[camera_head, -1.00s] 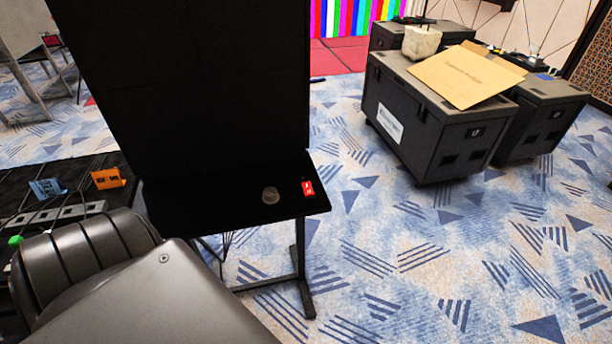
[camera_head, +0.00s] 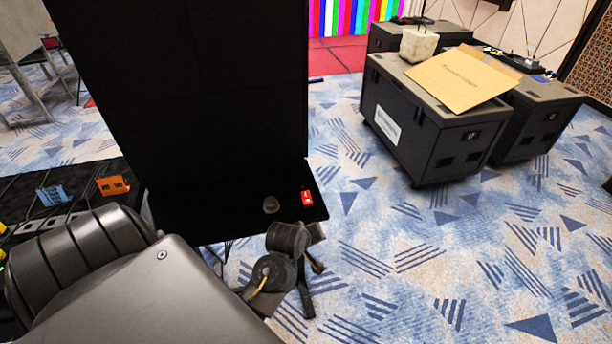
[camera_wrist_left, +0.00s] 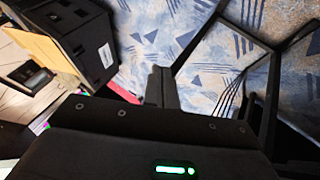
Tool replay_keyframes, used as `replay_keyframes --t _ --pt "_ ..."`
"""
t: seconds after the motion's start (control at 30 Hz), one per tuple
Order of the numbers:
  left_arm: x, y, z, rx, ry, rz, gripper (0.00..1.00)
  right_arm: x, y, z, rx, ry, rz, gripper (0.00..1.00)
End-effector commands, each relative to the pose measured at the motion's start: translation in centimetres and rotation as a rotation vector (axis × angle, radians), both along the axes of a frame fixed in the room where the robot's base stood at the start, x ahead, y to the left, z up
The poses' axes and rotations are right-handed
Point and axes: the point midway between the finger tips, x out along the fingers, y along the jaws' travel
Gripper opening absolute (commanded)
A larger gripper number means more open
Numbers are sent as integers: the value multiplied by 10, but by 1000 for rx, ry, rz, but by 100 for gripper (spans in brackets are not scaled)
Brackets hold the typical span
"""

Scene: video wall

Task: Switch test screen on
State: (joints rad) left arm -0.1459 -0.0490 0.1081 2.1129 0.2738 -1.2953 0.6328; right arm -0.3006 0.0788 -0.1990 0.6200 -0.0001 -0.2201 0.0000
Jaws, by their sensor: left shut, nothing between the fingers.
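The test screen (camera_head: 200,90) is a large black panel, dark and blank, in the head view. A black shelf (camera_head: 225,220) juts from its foot. On the shelf's right end lies a small red switch-like piece (camera_head: 307,197) with a white mark, with a dark round knob (camera_head: 271,205) to its left. My left arm comes in from the lower left, and its dark wrist joints show just in front of the shelf. In the left wrist view my left gripper (camera_wrist_left: 161,88) is shut and empty above the carpet. The red piece is not seen there. My right gripper is not in view.
Dark cases (camera_head: 425,125) stand at the upper right, one bearing a cardboard sheet (camera_head: 463,79) and a pale block (camera_head: 419,45). Orange (camera_head: 113,186) and blue (camera_head: 52,195) pieces lie at the left. The patterned carpet (camera_head: 400,255) right of the shelf is clear.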

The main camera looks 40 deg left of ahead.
Motion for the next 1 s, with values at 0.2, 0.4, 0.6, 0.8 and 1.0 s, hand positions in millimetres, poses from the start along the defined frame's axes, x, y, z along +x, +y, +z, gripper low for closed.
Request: replay_keyframes --t 0.2,0.4,0.6,0.8,1.0 --pt "5 18 114 -260 -201 292 0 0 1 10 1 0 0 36" --pt "30 43 173 -629 -400 652 0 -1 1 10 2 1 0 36" --pt "42 55 190 -810 -476 816 0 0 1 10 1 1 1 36" --pt "43 55 190 -818 -479 825 0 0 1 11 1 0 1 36" --pt "43 56 189 -816 -478 823 0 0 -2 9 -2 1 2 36"
